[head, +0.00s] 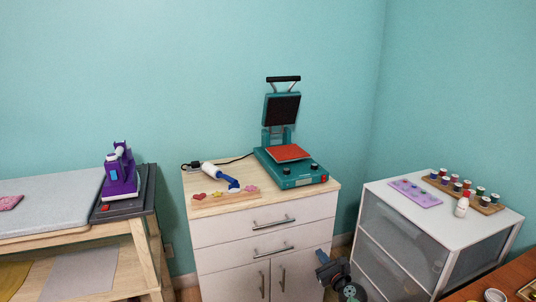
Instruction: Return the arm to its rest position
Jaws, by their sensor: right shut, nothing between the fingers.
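My right gripper (323,260) shows low in the head view, in front of the white cabinet (222,262). It is shut and empty, with a dark part of my arm just below it. It is below the cabinet's top and apart from the things on it. My left gripper is not in the view.
On the cabinet stand an open teal heat press (294,176) and a blue-and-white tool (219,176). A purple machine (120,174) stands on the left table. A white drawer unit (405,226) with a spool rack (492,207) and bottle (462,205) is right. A brown surface edges the lower right.

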